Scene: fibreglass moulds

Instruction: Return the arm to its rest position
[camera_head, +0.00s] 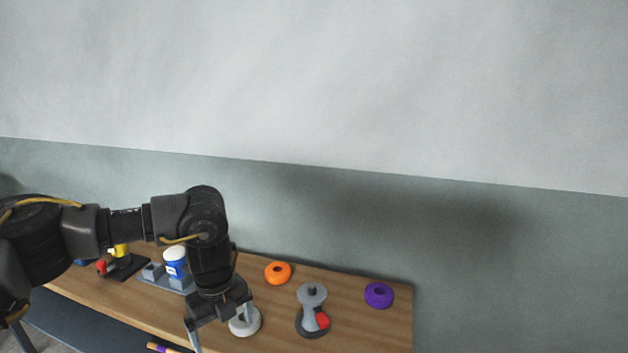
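My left arm comes in from the left and bends down over the wooden bench. My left gripper (221,328) points down with its two fingers spread wide apart, and nothing shows between them. Its right finger overlaps a white ring (246,325) in the picture; I cannot tell whether they touch. My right gripper is not in view.
On the bench (378,333) are an orange ring (278,280), a purple ring (379,301), and a grey stand (312,297) with a red part. A blue-and-white container (175,264) stands in a grey tray left of the gripper. A wall rises behind.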

